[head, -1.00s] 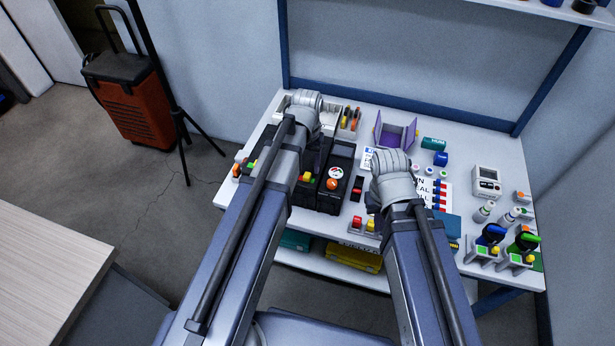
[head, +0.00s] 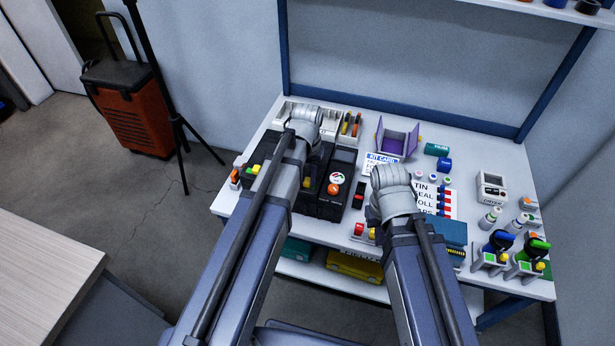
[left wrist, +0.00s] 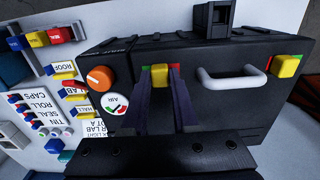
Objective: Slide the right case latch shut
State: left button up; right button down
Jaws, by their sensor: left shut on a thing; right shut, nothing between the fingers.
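The black case (head: 325,208) stands on the table, and its front fills much of the left wrist view (left wrist: 225,105). The right latch is a yellow slider (left wrist: 159,76) beside the orange knob (left wrist: 100,78), with red and green showing around it. My left gripper (left wrist: 160,84) is shut on this yellow slider, one dark finger on each side. The left latch (left wrist: 287,66) is another yellow slider, past the white handle (left wrist: 232,77), with green and red beside it. My right gripper (head: 373,212) is shut and empty, mostly hidden by its wrist, above the table right of the case.
A round AIR gauge (left wrist: 116,103) sits near the knob. Right of the case are a purple open holder (head: 397,139), a label board (head: 432,200), a teal box (head: 448,233) and red buttons (head: 359,229). A white tray (head: 340,128) stands behind the case.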

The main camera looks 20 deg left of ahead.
pick_arm(q)
grip_shut()
dwell(0.8)
